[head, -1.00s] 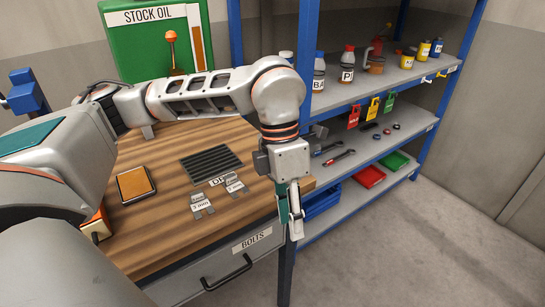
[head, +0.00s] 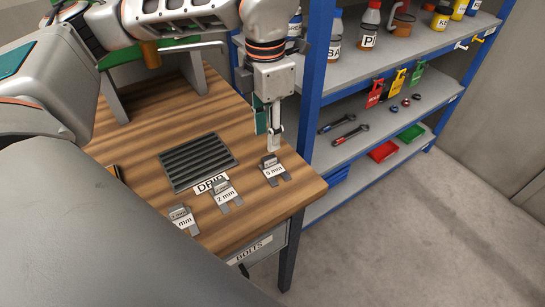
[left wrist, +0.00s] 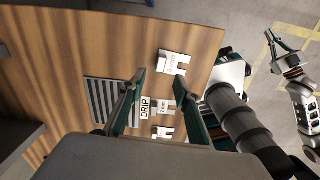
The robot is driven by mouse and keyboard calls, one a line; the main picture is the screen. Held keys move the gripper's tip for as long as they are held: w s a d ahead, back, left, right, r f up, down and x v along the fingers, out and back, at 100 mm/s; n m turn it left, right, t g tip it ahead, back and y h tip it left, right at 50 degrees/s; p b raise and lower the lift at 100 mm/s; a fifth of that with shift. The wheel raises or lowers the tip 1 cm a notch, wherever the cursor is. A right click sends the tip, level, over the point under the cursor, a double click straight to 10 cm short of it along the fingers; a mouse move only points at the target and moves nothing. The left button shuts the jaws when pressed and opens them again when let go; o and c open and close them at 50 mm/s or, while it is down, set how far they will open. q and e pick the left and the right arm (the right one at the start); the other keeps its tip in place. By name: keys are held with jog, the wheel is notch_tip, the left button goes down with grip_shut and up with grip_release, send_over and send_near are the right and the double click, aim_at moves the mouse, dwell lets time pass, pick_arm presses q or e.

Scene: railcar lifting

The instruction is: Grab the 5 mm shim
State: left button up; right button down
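The 5 mm shim (head: 273,171), a small grey forked plate with a white label, lies on the wooden bench near its right edge. It also shows in the left wrist view (left wrist: 173,62), beyond the fingertips. My left gripper (head: 269,145) points down just above and behind it. In the left wrist view its two fingers (left wrist: 160,85) are wide apart with nothing between them. The 2 mm shim (head: 226,196) lies to the left, and a third shim (head: 182,220) with a partly hidden label lies farther left. My right gripper (left wrist: 287,60) hangs over the floor, fingers apart and empty.
A ribbed drip tray (head: 198,162) lies behind the 2 mm shim. A blue-framed shelf (head: 400,105) with bottles, wrenches and bins stands right of the bench, its post close to my left gripper. The bench top around the 5 mm shim is clear.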

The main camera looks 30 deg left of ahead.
aim_at(269, 157)
pick_arm(q)
notch_tip(269, 157, down, 7)
jog(key=shift+w+d+f, duration=0.15)
jog(key=shift+f, duration=0.05)
grip_shut()
